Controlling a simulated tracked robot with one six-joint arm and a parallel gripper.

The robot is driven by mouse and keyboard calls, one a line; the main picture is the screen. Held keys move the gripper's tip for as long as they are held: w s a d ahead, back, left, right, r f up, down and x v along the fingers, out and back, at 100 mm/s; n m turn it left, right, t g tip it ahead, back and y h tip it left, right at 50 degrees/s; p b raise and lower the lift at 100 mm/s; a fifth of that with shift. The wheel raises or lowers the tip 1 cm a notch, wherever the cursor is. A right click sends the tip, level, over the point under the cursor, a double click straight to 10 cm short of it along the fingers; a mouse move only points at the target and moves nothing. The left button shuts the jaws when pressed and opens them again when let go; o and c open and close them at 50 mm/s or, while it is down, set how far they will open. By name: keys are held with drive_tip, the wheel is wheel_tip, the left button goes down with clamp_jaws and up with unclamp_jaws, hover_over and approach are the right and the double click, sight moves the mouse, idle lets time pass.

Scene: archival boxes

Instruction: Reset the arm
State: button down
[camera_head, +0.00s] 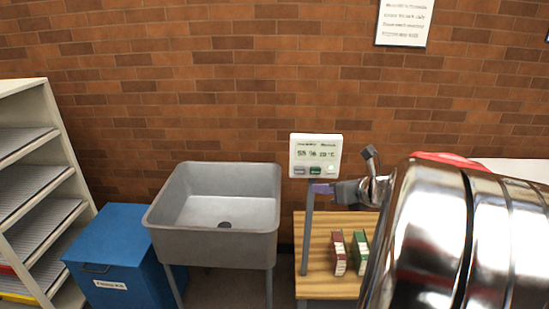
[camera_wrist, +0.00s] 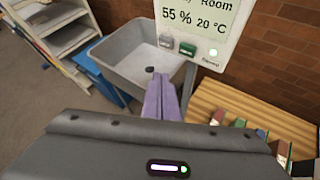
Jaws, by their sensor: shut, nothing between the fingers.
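My gripper (camera_head: 322,188) is at the end of my arm, which reaches in from the right in the head view. Its purple fingertips are just below the white display unit (camera_head: 315,155). In the wrist view the two purple fingers (camera_wrist: 161,98) lie together, shut and empty. The display unit (camera_wrist: 200,28) fills the top there and reads 55 % and 20 °C, with grey, green and white buttons. Whether the fingers touch it I cannot tell. My shiny arm links hide the right side of the head view.
A grey sink (camera_head: 215,210) stands left of the display's post (camera_head: 307,235). A wooden table (camera_head: 318,222) holds red (camera_head: 338,252) and green (camera_head: 359,250) books or boxes. A blue bin (camera_head: 115,260) and a shelf (camera_head: 62,140) are at left. A brick wall closes the back.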

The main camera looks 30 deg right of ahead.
drive_tip(key=s+a+f+n+g+y, duration=0.1)
drive_tip(key=a+n+g+y, duration=0.1)
drive_tip(key=a+n, duration=0.75)
drive_tip(key=s+a+f+n+g+y, duration=0.1)
drive_tip(key=s+a+n+g, duration=0.15)
drive_tip(key=a+n, duration=0.7)
drive_tip(key=s+a+n+g+h, duration=0.2)
drive_tip(key=s+a+n, duration=0.8)
drive_tip(key=n, duration=0.9)
drive_tip(key=shift+s+a+f+h, duration=0.3)
drive_tip(key=shift+a+f+h, duration=0.05)
drive_tip(key=shift+a+h, duration=0.5)
